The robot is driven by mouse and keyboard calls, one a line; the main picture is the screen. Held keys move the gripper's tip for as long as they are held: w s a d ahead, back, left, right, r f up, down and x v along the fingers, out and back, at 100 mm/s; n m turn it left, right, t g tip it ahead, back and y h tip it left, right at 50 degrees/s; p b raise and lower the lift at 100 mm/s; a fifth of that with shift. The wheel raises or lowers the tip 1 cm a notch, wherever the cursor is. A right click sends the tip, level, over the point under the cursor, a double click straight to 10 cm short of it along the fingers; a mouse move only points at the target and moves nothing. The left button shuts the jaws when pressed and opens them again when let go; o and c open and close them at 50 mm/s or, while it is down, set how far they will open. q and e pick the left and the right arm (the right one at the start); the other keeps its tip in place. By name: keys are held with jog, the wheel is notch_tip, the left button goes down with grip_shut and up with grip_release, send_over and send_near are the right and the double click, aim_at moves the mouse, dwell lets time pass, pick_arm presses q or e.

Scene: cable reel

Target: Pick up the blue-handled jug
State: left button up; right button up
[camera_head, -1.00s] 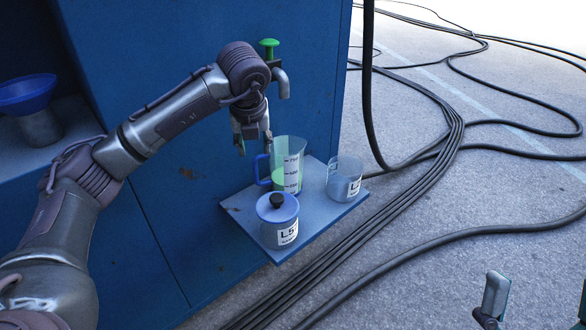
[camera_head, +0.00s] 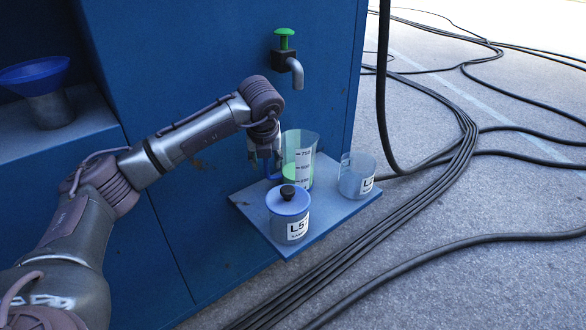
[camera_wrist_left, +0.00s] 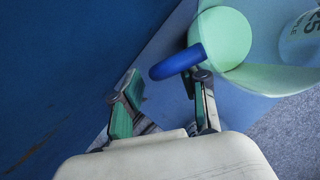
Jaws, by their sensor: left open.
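The blue-handled jug (camera_head: 303,158) is clear, with a printed scale and green liquid. It stands upright on the small blue shelf (camera_head: 335,208). My left gripper (camera_head: 264,168) is open at the jug's handle side and partly hides the blue handle (camera_head: 273,174). In the left wrist view the handle (camera_wrist_left: 178,62) curves out from the jug (camera_wrist_left: 226,38) over the tip of the right-hand finger. The left-hand finger of my left gripper (camera_wrist_left: 165,98) is apart from the handle; whether the other finger touches it I cannot tell. My right gripper is out of view.
A lidded container (camera_head: 289,220) with a black knob stands in front of the jug, and a clear beaker (camera_head: 356,178) to its right. A tap (camera_head: 294,68) with a green knob is above. Black cables (camera_head: 455,150) lie on the ground at right.

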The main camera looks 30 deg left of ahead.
pick_arm(q)
jog(key=x, duration=0.3)
jog(key=shift+b, duration=0.35)
jog(key=shift+c, duration=0.2)
grip_shut()
jog(key=shift+r, duration=0.1)
